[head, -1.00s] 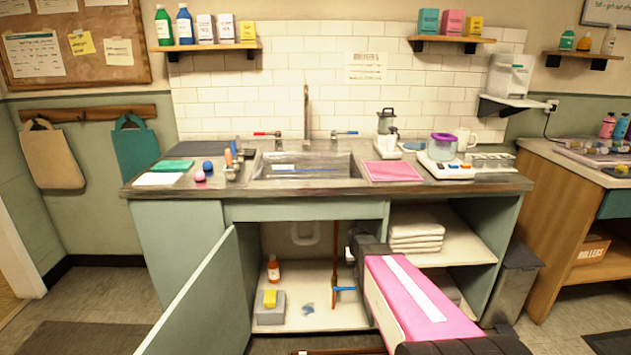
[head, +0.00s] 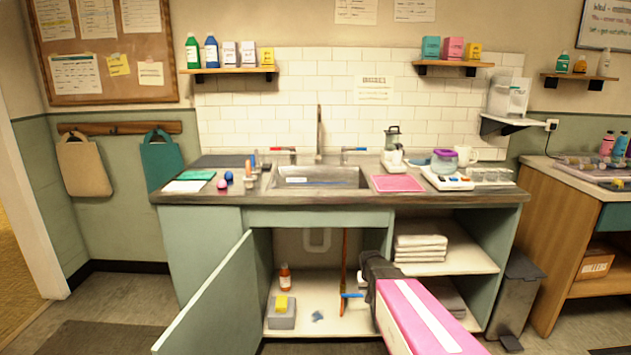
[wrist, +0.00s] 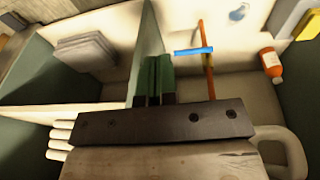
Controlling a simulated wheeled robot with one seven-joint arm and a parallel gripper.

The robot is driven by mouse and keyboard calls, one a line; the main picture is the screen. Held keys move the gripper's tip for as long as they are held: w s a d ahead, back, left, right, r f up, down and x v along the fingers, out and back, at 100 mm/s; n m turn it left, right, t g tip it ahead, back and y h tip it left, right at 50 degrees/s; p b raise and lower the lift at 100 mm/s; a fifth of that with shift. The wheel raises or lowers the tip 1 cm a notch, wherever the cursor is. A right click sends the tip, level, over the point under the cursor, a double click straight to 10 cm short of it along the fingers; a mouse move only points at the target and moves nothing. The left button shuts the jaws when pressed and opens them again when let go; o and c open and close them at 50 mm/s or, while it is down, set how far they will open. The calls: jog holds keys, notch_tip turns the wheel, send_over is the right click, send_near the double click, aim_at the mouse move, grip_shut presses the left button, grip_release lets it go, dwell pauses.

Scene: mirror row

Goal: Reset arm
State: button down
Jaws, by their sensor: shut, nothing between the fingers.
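My arm's pink link (head: 425,318) reaches in from the lower right of the head view. Its dark far end (head: 378,268) is by the open sink cabinet, near the divider beside the towel shelves. My fingers do not show clearly in the head view. In the wrist view my gripper (wrist: 158,64) is shut and empty, with its dark green fingers in front of the cabinet's green divider panel (wrist: 149,35). I cannot tell whether they touch it. A copper pipe (head: 343,268) with a blue valve handle (head: 352,295) stands close by; the handle also shows in the wrist view (wrist: 193,51).
The cabinet door (head: 212,308) stands open at the left. Inside are an orange bottle (head: 285,277), a yellow sponge (head: 281,304) on a grey block and a white drain pipe (head: 317,241). White towels (head: 419,246) lie on the right shelf. A bin (head: 514,300) stands at right.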

jog(key=s+r, duration=0.3)
jog(key=s, duration=0.3)
jog(key=s+a+r+g, duration=0.1)
jog(key=s+r, duration=0.1)
jog(key=s, duration=0.4)
jog(key=s+a+r+g+y, duration=0.1)
jog(key=s+r, duration=0.2)
jog(key=s, duration=0.3)
jog(key=shift+s+a+r+n, duration=0.15)
jog(key=shift+a+r+n, duration=0.1)
jog(key=shift+r+n, duration=0.05)
